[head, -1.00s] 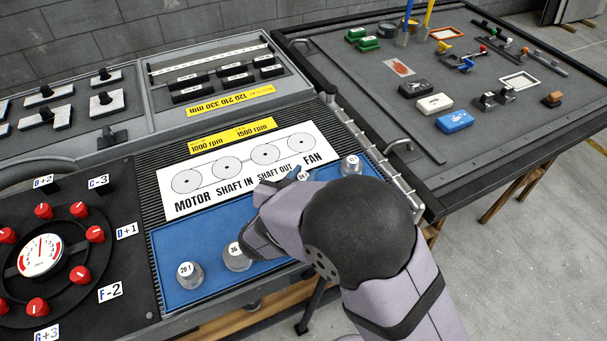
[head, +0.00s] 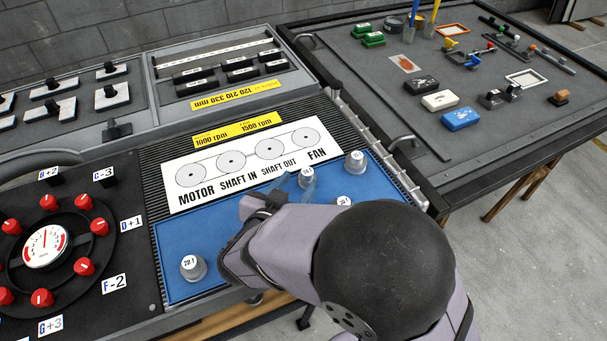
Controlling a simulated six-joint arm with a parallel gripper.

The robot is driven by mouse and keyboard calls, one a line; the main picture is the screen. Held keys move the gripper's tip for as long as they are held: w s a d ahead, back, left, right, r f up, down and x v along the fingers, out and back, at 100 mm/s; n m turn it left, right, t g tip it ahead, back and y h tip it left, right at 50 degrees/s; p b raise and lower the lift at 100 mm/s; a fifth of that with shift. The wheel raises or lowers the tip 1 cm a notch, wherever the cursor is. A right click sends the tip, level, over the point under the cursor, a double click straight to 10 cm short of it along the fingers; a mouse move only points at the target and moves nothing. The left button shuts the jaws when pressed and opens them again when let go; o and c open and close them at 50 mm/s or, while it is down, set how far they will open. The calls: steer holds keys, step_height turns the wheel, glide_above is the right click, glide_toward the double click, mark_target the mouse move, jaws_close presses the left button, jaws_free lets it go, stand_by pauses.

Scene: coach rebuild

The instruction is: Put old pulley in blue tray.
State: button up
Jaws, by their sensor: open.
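The blue tray (head: 174,239) is a flat blue area in front of the white motor-to-fan diagram. Metal pulleys with white labels stand in it. One (head: 192,267) is at the left end, one (head: 307,177) near the middle back, one (head: 355,161) at the right back. Another (head: 343,200) is partly hidden behind my arm. None is marked as the old pulley, so I cannot tell which it is. My gripper (head: 290,189) is open, low over the tray's middle, close to the middle-back pulley. Whether it touches that pulley is unclear. My arm hides the tray's front right.
A gauge (head: 46,247) ringed by red knobs is at the left. Switch panels stand at the back. A dark bench (head: 370,110) on the right holds green, black, white and blue blocks, a cup with tools and small parts. A raised metal rail separates it from the tray.

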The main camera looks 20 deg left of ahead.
steer(key=shift+v, duration=2.25)
steer(key=shift+w, duration=0.1)
steer(key=w+r+g+y+p, duration=0.2)
steer(key=w+y+p, duration=0.1)
steer(key=w, duration=0.4)
steer(key=w+d+n+g+y+p, duration=0.1)
steer(key=w+d+g+p, duration=0.15)
steer(key=d, duration=0.45)
steer(key=s+d+g, duration=0.1)
steer(key=d, duration=0.3)
steer(key=s+d+f+g+p, duration=0.1)
steer(key=s+d+g, duration=0.1)
steer(key=d, duration=0.2)
steer(key=s+d+g+h+p, duration=0.1)
steer(key=s+d, duration=0.1)
steer(key=d, duration=0.2)
steer(key=shift+s+d+f+g, duration=0.1)
steer(key=shift+s+f+g, duration=0.15)
steer(key=shift+f+g, duration=0.1)
steer(key=s+d+m+g+h+p, duration=0.1)
steer(key=s+d+g+h, duration=0.2)
steer(key=s+d, duration=0.8)
steer(key=d+g, duration=0.1)
steer(key=d, duration=0.1)
steer(key=shift+d, duration=0.4)
